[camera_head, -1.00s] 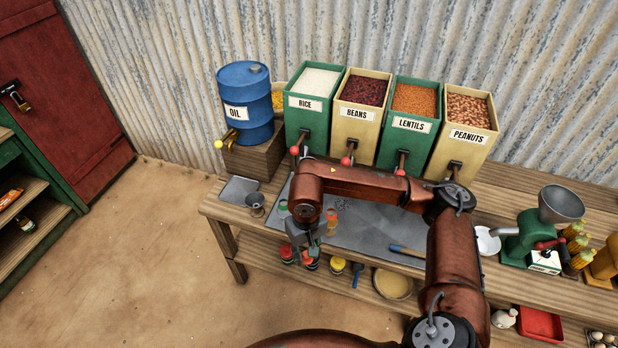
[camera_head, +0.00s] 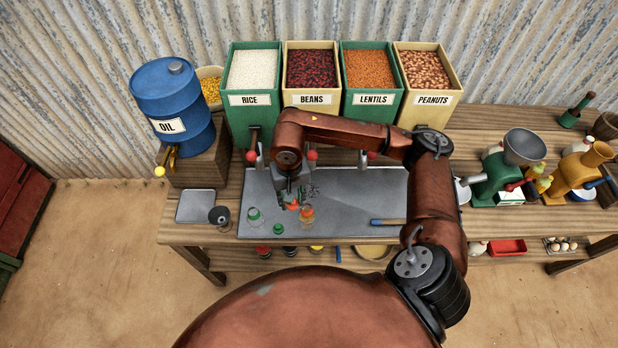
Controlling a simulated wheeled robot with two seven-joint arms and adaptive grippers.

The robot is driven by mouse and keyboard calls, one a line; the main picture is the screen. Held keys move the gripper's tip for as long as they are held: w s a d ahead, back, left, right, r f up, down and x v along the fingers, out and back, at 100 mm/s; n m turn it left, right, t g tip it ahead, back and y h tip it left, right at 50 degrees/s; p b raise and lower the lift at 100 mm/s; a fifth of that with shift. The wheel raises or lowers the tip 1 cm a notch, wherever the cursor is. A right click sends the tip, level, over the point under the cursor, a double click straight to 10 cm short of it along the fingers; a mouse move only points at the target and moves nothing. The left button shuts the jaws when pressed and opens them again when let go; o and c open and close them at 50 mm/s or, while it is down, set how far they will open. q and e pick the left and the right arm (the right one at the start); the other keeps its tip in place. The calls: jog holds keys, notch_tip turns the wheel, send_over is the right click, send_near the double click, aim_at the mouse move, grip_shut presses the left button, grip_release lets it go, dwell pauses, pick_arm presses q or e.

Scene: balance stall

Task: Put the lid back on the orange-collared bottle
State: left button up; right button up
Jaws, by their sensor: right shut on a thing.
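A small clear bottle with an orange collar (camera_head: 307,213) stands on the grey metal sheet (camera_head: 350,215), its mouth hard to make out at this size. My right gripper (camera_head: 291,201) is just left of it and points down. It is shut on a small orange-red thing, apparently the lid (camera_head: 292,206), partly hidden by the fingers. A clear bottle with a green collar (camera_head: 255,216) stands further left, and a green lid (camera_head: 278,229) lies near the sheet's front edge. My left gripper is not in view.
A dark metal funnel (camera_head: 219,215) stands left of the sheet. Rice (camera_head: 251,100), beans, lentils and peanuts bins and a blue oil drum (camera_head: 174,100) line the back. A blue-handled tool (camera_head: 388,222) lies right; a green grinder (camera_head: 500,180) stands beyond.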

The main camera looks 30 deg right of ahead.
jog(key=m+p, duration=0.1)
jog(key=d+r+m+p, duration=0.1)
jog(key=m, duration=0.1)
jog(key=d+r+m+p, duration=0.1)
jog(key=m+p, duration=0.1)
jog(key=d+f+m+p, duration=0.1)
jog(key=m, duration=0.1)
jog(key=d+f+m+p, duration=0.1)
jog(key=f+m, duration=0.1)
jog(key=d+f+m+p, duration=0.1)
jog(key=f+m, duration=0.1)
jog(key=shift+w+d+f+m, duration=0.1)
jog(key=shift+d+f+m, duration=0.1)
jog(key=shift+m, duration=0.1)
jog(key=shift+f+b, duration=0.7)
jog(key=shift+f, duration=0.2)
jog(key=shift+w+f+b, duration=0.1)
jog(key=shift+f+b, duration=0.25)
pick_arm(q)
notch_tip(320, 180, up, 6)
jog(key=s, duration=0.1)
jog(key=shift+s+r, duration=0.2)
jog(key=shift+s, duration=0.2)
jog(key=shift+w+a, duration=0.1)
